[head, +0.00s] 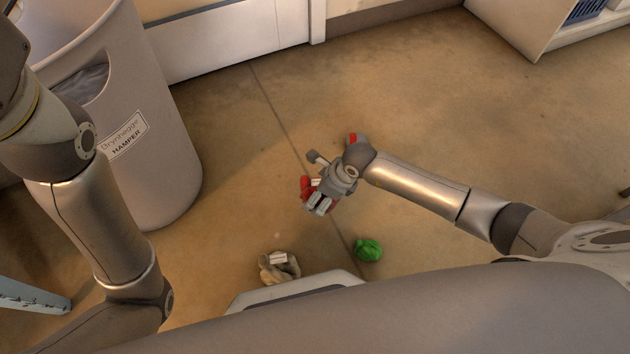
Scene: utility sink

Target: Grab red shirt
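The red shirt (306,187) is a small crumpled heap on the floor near the middle of the head view, mostly hidden behind my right gripper. My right gripper (319,205) reaches in from the right and is over or against the shirt. I cannot tell whether its fingers are closed on the cloth. Another red patch (352,138) shows just behind the wrist; I cannot tell whether it belongs to the shirt. My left arm hangs at the left, and its gripper is out of view.
A grey hamper (170,150) stands at the left, with dark contents in its opening. A green cloth (368,250) and a beige cloth with a white tag (279,267) lie on the floor close to my base. A white cabinet is at the top right. Open floor lies around the shirt.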

